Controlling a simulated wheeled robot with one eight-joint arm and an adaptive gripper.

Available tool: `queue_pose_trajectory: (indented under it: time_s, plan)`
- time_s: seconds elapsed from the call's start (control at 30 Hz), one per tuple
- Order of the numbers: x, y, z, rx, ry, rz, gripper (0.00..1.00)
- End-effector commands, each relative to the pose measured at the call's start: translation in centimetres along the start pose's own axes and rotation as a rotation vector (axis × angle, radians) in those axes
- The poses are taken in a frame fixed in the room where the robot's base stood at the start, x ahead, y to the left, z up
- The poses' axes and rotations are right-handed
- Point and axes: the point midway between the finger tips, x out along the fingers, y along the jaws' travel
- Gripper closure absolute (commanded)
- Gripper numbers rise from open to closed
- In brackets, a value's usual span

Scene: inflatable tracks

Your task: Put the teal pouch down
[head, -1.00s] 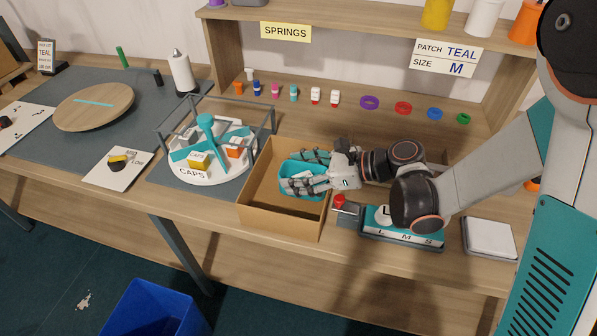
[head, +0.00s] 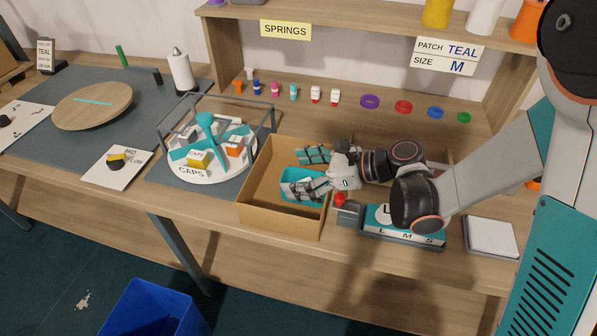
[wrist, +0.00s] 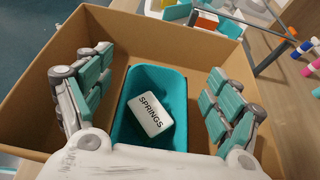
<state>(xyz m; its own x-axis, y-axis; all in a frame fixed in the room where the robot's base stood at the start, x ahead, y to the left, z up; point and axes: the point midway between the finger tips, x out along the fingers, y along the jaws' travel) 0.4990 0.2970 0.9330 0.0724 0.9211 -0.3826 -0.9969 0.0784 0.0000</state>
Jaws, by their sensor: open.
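The teal pouch (wrist: 177,90) sits inside the open cardboard box (wrist: 38,140), its mouth facing up. A white block marked SPRINGS (wrist: 150,114) lies inside the pouch. In the head view the pouch (head: 300,187) is partly covered by my fingers. My gripper (wrist: 153,75) is open, with one finger on each side of the pouch and a visible gap between each finger and its walls. In the head view my gripper (head: 297,171) reaches into the box from the right.
A round caps carousel (head: 213,174) in a grey frame stands left of the box. A red knob (head: 340,200) and the L-M-S scale-like unit (head: 400,239) are close on the right. A row of small parts and rings (head: 369,102) lies behind.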

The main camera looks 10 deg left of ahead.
Motion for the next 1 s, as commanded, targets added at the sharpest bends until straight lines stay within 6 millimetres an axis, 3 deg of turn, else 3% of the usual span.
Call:
queue_pose_trajectory:
  time_s: [0.13,0.4,0.6,0.8,1.0]
  plan:
    - [-0.6,0.0,1.4,0.000,0.000,0.000,0.16]
    - [-6.9,-0.1,1.2,0.002,-0.001,-0.004,0.16]
    - [-10.4,-0.1,1.1,0.002,0.000,-0.004,0.16]
    - [-12.1,-0.1,1.0,0.001,0.000,-0.001,0.16]
    - [-12.4,0.0,0.9,-0.001,0.001,0.000,0.16]
